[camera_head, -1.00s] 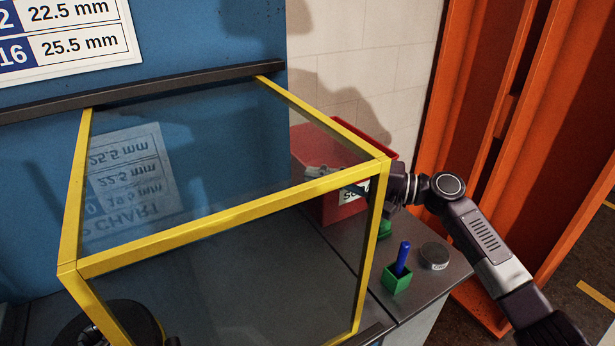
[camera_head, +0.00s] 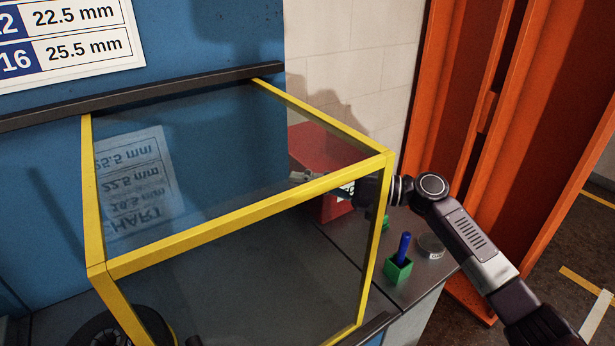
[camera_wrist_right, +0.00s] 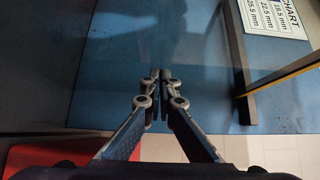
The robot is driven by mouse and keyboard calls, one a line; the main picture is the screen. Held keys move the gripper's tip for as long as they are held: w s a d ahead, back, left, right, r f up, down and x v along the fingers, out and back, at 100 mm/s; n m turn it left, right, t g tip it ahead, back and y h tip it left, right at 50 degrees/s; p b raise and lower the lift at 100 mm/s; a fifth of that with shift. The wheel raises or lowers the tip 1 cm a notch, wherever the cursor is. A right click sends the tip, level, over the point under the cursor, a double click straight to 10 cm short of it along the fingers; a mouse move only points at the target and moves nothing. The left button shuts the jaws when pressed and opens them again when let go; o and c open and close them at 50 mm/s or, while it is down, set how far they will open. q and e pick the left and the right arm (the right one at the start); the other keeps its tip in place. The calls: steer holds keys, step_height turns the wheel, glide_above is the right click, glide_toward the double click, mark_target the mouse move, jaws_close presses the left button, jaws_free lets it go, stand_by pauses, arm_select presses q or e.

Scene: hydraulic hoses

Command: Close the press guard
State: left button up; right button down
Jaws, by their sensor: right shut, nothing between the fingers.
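The press guard (camera_head: 250,208) is a yellow frame with clear panels, attached at the back to a dark bar on the blue press. Its top panel slopes and its front panel hangs toward the work surface; I cannot tell whether its bottom edge rests there. My right gripper (camera_head: 300,176) is at the guard's right side, seen partly through the clear panel, with its wrist behind the front right corner. In the right wrist view its fingers (camera_wrist_right: 153,76) are together and empty, facing the blue panel, with the guard's yellow edge (camera_wrist_right: 290,76) to the right. My left gripper is out of view.
A red bin (camera_head: 318,148) stands behind the guard's right side. A green holder with a blue stick (camera_head: 398,270) and a small grey round tin (camera_head: 430,246) sit on the bench right of the guard. Orange upright panels (camera_head: 455,110) stand at the right.

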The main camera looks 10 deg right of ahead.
steer(key=s+a+p, duration=0.3)
steer(key=s+a, duration=0.1)
steer(key=a, duration=0.7)
steer(key=s+a+p, duration=0.4)
steer(key=a, duration=0.8)
steer(key=shift+s+a, duration=0.25)
steer(key=shift+s, duration=0.1)
